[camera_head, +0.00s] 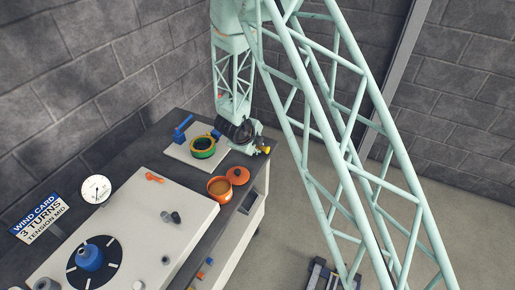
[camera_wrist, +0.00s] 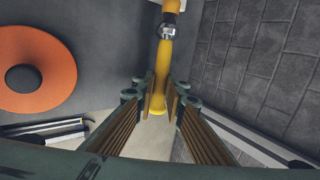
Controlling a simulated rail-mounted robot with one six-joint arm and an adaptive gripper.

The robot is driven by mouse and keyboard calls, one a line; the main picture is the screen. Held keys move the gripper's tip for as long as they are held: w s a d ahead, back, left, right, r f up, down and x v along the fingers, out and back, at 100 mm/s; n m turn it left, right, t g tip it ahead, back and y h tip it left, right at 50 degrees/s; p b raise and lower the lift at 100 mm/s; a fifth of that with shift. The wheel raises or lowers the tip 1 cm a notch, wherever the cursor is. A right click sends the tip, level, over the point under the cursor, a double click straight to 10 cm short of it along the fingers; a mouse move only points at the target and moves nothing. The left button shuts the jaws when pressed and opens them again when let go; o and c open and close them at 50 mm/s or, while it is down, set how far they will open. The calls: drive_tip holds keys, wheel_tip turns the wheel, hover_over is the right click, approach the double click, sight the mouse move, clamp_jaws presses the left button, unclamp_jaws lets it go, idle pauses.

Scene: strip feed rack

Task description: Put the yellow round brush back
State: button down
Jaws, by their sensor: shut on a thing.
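The yellow round brush (camera_wrist: 163,65) is between the fingers of my gripper (camera_wrist: 161,103) in the wrist view. Its yellow handle runs up the picture to a metal ferrule near the top edge, and its far end is cut off. My gripper is shut on the handle. In the head view my gripper (camera_head: 259,148) is at the far right corner of the bench, and a small yellow part of the brush (camera_head: 266,150) shows beside it. The rest of the brush is hidden there by the gripper and arm.
A green and yellow ring (camera_head: 203,146) and a blue clamp-like part (camera_head: 181,131) are on a pale board behind. A white plate (camera_head: 150,225) carries a blue hub.

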drive_tip(key=shift+f, duration=0.25)
drive_tip(key=shift+f+b, duration=0.3)
drive_tip(key=shift+b, duration=0.05)
drive_tip(key=c, duration=2.6)
unclamp_jaws()
drive_tip(key=shift+c, duration=0.2)
drive_tip(key=shift+r+p, duration=0.35)
drive_tip(key=shift+s+a+r, duration=0.1)
drive_tip(key=shift+r, duration=0.1)
drive_tip(key=p+v, duration=0.1)
drive_tip(key=v, duration=1)
drive_tip(key=shift+s+r, duration=0.15)
drive_tip(key=shift+r, duration=0.05)
